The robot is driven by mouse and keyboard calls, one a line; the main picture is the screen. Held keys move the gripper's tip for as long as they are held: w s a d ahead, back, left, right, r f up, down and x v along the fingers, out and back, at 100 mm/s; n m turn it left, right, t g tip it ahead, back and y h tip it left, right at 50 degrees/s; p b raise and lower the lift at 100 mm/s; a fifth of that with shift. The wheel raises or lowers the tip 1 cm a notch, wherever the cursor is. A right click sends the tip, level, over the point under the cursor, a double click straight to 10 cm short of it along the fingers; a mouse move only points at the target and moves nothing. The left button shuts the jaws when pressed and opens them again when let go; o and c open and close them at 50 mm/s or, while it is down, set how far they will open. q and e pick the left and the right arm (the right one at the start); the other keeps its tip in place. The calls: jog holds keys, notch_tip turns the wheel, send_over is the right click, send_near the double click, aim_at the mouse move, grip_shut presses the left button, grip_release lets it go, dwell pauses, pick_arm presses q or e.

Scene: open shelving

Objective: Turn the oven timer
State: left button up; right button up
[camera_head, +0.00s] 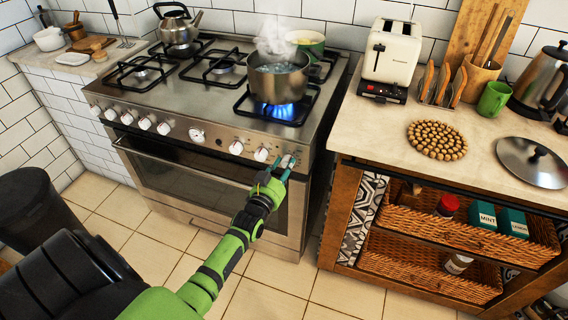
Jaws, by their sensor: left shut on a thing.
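The stainless steel stove with its oven (190,186) stands against the tiled wall. Its front panel carries several white knobs and a round white dial with dark markings (196,134) near the middle. My left gripper (281,166) reaches the right end of this panel. Its teal-tipped fingers are shut around the rightmost knob (289,161), partly covering it. Another knob (261,154) is just left of the fingers. I cannot tell from markings which control is the oven timer. My right gripper is not in view.
A steaming pot (278,82) sits over a lit blue flame (284,112) above and behind my gripper. A kettle (179,27) stands at the back left. A wooden counter unit with baskets (450,230) is to the right.

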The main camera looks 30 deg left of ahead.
pick_arm(q)
jog(key=shift+s+f, duration=0.1)
jog(key=shift+f, duration=0.25)
jog(key=o, duration=1.2)
jog(key=shift+c, duration=0.2)
jog(key=shift+r, duration=0.15)
jog(key=s+d, duration=0.2)
jog(key=s, duration=0.9)
jog(key=shift+s+r, duration=0.15)
jog(key=shift+s, duration=0.2)
